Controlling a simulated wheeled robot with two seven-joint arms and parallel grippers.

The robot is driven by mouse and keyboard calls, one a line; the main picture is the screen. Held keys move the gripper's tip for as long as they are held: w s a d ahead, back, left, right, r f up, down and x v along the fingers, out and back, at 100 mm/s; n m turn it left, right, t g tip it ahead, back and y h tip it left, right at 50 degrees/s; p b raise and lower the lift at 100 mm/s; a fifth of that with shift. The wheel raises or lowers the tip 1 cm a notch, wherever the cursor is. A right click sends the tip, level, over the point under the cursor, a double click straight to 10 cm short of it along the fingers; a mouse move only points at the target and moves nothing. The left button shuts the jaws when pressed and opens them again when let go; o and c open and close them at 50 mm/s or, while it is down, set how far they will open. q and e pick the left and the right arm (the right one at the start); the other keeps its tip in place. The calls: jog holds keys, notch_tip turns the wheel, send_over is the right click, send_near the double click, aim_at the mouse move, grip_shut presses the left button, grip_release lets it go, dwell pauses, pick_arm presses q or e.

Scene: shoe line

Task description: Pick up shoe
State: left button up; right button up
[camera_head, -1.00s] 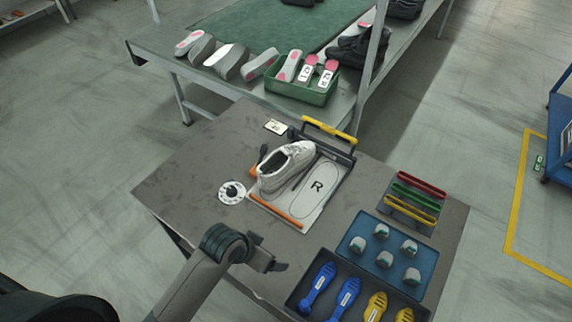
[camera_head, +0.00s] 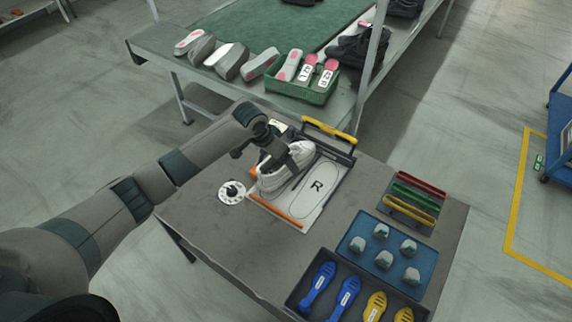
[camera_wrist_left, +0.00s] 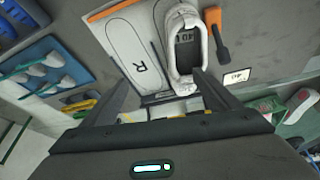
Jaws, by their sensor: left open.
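A white-grey shoe (camera_head: 287,172) stands on the left half of a pale board (camera_head: 300,214) with orange edging and an outlined "R" beside it. My left gripper (camera_head: 283,160) is over the shoe's heel end, hiding part of it. In the left wrist view the gripper (camera_wrist_left: 163,95) is open, and the shoe (camera_wrist_left: 182,22) with its dark opening lies ahead, near the right finger. Whether a finger touches the shoe cannot be told. My right gripper is not in view.
A yellow-handled bar (camera_head: 329,130) stands behind the board. A blue tray (camera_head: 366,262) of grey pieces and a dark tray (camera_head: 298,290) of blue and yellow forms lie at right. A green bin (camera_head: 300,90) stands on the bench behind. The table's left front is clear.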

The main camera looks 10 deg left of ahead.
pick_arm(q)
jog(key=w+a+r, duration=0.3)
jog(key=w, duration=0.1)
jog(key=shift+w+a+r+y, duration=0.2)
jog(key=shift+w+a+y, duration=0.1)
jog(key=shift+b+x, duration=5.55)
jog(key=shift+x, duration=0.6)
jog(key=shift+w+d+r, duration=0.1)
jog(key=shift+w, duration=0.05)
